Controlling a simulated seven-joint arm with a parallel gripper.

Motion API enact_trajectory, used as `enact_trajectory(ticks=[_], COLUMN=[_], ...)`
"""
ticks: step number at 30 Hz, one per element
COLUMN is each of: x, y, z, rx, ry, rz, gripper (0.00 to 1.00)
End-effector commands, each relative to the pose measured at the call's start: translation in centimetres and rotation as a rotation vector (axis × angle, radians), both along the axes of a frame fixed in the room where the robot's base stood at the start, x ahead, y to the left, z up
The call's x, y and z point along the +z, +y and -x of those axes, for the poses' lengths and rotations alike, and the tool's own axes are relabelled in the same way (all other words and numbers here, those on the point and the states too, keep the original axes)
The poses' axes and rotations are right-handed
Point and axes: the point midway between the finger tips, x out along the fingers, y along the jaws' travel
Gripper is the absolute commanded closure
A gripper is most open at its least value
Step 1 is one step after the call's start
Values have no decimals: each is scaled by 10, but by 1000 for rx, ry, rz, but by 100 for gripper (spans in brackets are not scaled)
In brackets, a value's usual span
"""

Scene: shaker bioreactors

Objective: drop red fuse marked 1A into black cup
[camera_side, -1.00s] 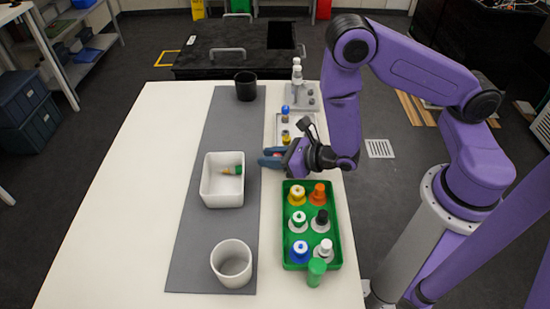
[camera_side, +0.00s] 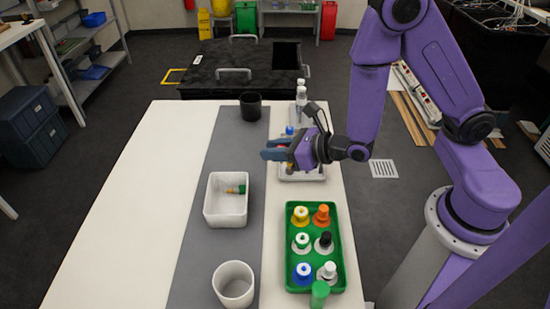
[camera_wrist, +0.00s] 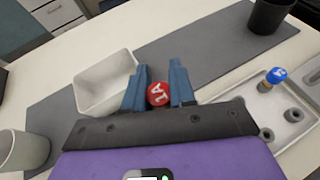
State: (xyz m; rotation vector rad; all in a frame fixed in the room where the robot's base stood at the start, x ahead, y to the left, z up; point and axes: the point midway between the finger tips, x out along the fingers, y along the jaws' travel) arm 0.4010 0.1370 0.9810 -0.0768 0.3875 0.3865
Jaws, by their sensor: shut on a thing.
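The red fuse (camera_wrist: 158,94), marked 1A on its round top, is held between the two blue fingers of my gripper (camera_wrist: 159,88) in the wrist view. In the side view my gripper (camera_side: 276,149) is above the right edge of the grey mat, and its fingers mostly hide the fuse. The black cup (camera_side: 250,106) stands upright at the far end of the mat, beyond my gripper and apart from it. It also shows at the top right of the wrist view (camera_wrist: 268,15). I cannot see its inside bottom.
A white bin (camera_side: 226,217) holds a small green and yellow thing. A white cup (camera_side: 234,291) stands nearer. A green tray (camera_side: 315,249) holds several coloured-cap items. A pale fuse holder (camera_wrist: 292,103) with a blue-topped fuse (camera_wrist: 275,76) is beside my gripper. The mat between is clear.

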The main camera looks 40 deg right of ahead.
Motion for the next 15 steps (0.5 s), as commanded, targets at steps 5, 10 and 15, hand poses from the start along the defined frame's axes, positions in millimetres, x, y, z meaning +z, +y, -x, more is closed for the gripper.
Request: enact_trajectory(ticks=[5, 10, 15], x=[6, 6, 6], y=[0, 0, 0], z=[0, 0, 0], rx=[1, 1, 0], ry=[0, 0, 0], rz=[0, 1, 0], gripper=[100, 100, 100])
